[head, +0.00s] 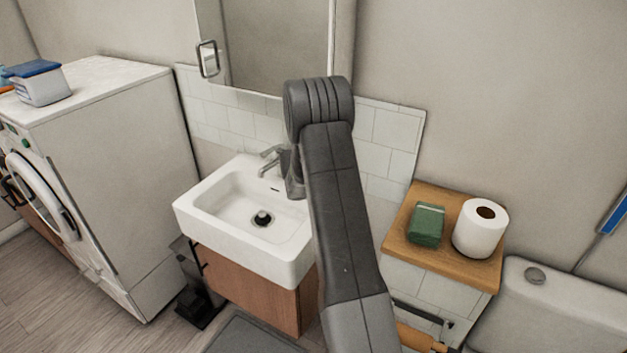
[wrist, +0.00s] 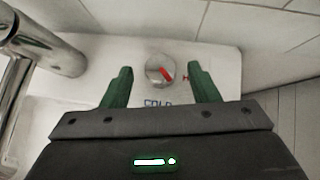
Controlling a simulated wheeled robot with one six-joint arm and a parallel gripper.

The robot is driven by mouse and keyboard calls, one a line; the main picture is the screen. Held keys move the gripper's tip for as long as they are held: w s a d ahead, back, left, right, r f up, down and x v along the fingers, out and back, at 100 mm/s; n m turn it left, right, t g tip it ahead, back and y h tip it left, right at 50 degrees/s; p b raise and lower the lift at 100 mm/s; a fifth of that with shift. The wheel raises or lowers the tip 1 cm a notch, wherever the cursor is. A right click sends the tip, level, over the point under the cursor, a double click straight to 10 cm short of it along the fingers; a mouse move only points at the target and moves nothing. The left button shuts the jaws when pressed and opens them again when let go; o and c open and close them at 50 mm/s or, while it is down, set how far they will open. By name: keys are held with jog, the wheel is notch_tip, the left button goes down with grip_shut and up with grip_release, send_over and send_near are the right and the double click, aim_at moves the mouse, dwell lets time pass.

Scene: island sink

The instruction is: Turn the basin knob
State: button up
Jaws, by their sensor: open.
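The basin knob (wrist: 153,74) is a small round metal disc with a red pointer, on the white basin ledge in the wrist view. The pointer slants down to the right. A small red mark (wrist: 185,77) lies right of the knob, and dark lettering like "COLD" (wrist: 158,103) shows below it. My gripper (wrist: 160,68) is open, with one green finger on each side of the knob and gaps between. I cannot tell its height above the knob. The white basin (head: 222,213) shows in the head view, where my arm hides the knob.
The metal faucet (head: 269,162) stands at the basin's back edge; it is close on the left in the wrist view (wrist: 35,40). The tiled wall (head: 391,128) is right behind.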

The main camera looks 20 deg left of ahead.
jog(key=v, duration=1)
jog(key=shift+s+r, duration=0.25)
jog(key=shift+s, duration=0.05)
jog(key=shift+d, duration=0.1)
jog(key=x, duration=1.3)
jog(key=shift+w+f+p, duration=0.3)
jog(key=shift+s+r, duration=0.1)
jog(key=shift+r, duration=0.05)
